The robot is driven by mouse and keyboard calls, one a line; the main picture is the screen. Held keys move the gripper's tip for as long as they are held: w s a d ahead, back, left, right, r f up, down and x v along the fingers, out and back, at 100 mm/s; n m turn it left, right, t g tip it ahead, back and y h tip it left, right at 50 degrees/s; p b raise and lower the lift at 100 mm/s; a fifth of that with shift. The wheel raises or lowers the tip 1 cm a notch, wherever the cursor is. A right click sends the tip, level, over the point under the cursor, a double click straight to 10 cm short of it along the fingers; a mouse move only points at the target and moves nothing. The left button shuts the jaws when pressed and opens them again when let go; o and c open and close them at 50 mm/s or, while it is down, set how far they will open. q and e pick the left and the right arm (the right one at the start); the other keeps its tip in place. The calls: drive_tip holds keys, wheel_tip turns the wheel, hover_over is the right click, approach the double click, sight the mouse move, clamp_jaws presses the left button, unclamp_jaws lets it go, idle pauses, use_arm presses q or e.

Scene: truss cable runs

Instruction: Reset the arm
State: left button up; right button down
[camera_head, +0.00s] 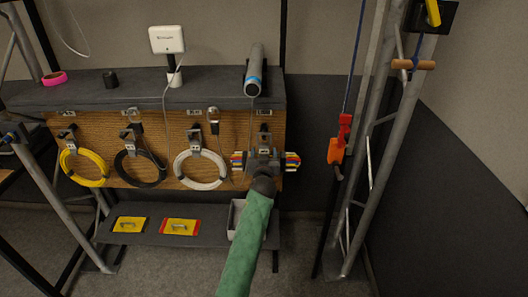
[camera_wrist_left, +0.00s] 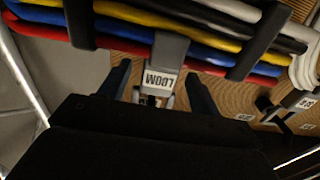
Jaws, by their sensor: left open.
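My left arm in a green sleeve reaches up from the bottom middle of the head view. Its gripper (camera_head: 264,163) is in front of the pegboard (camera_head: 105,165), at the rightmost hanging place. In the left wrist view the open gripper (camera_wrist_left: 157,80) has one finger on each side of a grey piece with a white LOOM label (camera_wrist_left: 159,80). A bundle of red, blue, yellow, white and black cables (camera_wrist_left: 125,35), held by black straps, crosses above the fingers. Its coloured ends (camera_head: 292,160) show on both sides of the gripper. The gripper hides the loom's middle. My right gripper is not in view.
Yellow (camera_head: 70,174), black (camera_head: 124,174) and white (camera_head: 180,174) cable coils hang left of the gripper. A lower shelf (camera_head: 153,238) carries two yellow plates and a grey bin (camera_head: 234,215). Metal truss legs (camera_head: 376,170) stand on the right, near an orange hoist block (camera_head: 337,150).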

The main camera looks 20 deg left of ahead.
use_arm(q)
drive_tip(key=b+v, duration=0.1)
drive_tip(key=v, duration=0.3)
drive_tip(key=shift+f, duration=0.1)
drive_tip(key=shift+s, duration=0.15)
drive_tip(key=s+d+f+m+g+h, duration=0.1)
drive_tip(key=s+f+g, duration=0.4)
drive_tip(key=s, duration=1.2)
drive_tip(key=s+d+f+m+g+h, duration=0.2)
drive_tip(key=s+d+f+g+h, duration=0.1)
drive_tip(key=s+f, duration=1)
drive_tip(key=s+d+f+m+g+h, duration=0.2)
drive_tip(key=s+f+g, duration=0.6)
drive_tip(key=s, duration=1.4)
drive_tip(key=shift+s+d+f, duration=0.25)
drive_tip(key=shift+d+f, duration=0.25)
drive_tip(key=shift+d, duration=0.75)
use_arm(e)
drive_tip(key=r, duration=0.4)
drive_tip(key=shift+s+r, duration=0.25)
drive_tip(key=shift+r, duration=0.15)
